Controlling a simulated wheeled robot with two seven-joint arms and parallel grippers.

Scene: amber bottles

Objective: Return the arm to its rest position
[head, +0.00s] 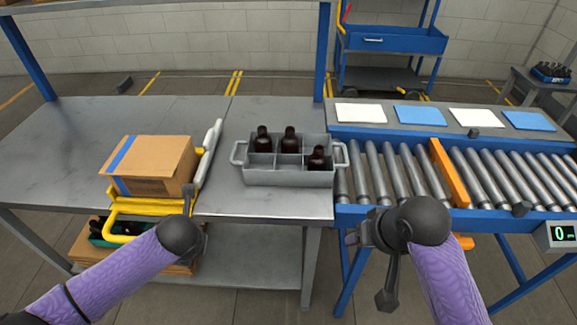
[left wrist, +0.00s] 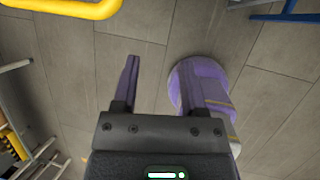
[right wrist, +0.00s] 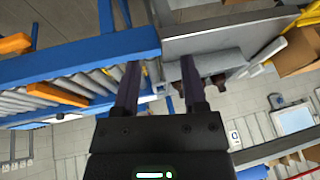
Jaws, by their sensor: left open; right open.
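My right gripper (head: 352,236) is in front of the table's right end and the roller conveyor, apart from both; its jaws (right wrist: 160,68) are open and empty in the right wrist view. My left gripper (head: 190,200) is by the table's front edge near the yellow-handled item, partly hidden by its own wrist in the head view. In the left wrist view its jaws (left wrist: 160,75) are open with only floor and my own purple arm beyond.
A grey divided crate (head: 290,178) with dark bottles (head: 289,140) stands on the table (head: 70,140). A cardboard box (head: 150,165) and yellow frame (head: 150,207) are left of it. The roller conveyor (head: 390,175) with an orange bar (head: 449,172) is right.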

